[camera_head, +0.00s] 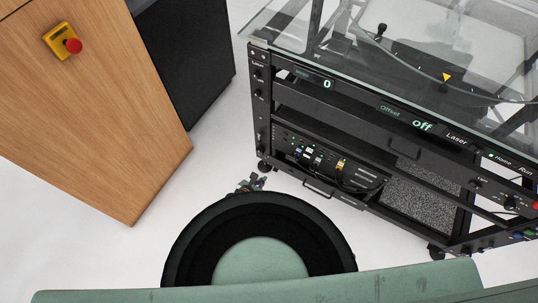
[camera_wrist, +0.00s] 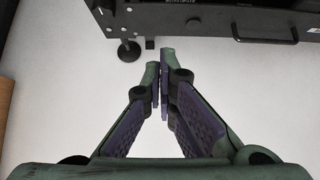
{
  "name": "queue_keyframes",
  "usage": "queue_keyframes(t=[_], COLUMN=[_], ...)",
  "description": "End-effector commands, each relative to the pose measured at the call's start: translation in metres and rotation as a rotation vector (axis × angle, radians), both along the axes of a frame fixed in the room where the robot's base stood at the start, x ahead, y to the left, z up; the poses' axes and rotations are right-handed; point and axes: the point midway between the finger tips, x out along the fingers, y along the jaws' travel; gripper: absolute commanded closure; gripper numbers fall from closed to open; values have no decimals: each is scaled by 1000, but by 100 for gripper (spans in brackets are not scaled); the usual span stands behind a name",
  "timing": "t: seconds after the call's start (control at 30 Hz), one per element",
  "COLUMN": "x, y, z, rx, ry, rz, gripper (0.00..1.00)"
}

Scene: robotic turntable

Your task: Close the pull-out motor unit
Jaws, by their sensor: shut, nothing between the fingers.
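The turntable's black cabinet (camera_head: 262,120) stands at the right in the head view. Low in its front is a black pull-out unit with a bar handle (camera_head: 318,188); a panel with several cables (camera_head: 330,162) shows just above and behind it. How far the unit stands out is hard to tell. In the wrist view its front and handle (camera_wrist: 265,39) show at the top right. My gripper (camera_head: 252,182) is left of the handle and apart from the cabinet. In the wrist view my gripper (camera_wrist: 160,68) is shut and empty, its tips pointing toward the cabinet's lower edge.
A cabinet foot (camera_wrist: 129,50) stands on the floor just ahead and left of my fingertips. A wooden cabinet (camera_head: 100,110) with a red button is at the left. Glass (camera_head: 350,80) covers the turntable top. White floor lies open between the two cabinets.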

Motion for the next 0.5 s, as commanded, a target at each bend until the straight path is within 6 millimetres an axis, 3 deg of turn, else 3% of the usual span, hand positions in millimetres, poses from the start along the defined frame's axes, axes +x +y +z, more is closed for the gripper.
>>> queue_keyframes(t=[0.17, 0.5], x=[2, 37], y=[-5, -28], z=[-10, -52], rx=[-1, 0], ry=[-1, -1], rz=[0, -1], gripper=[100, 100])
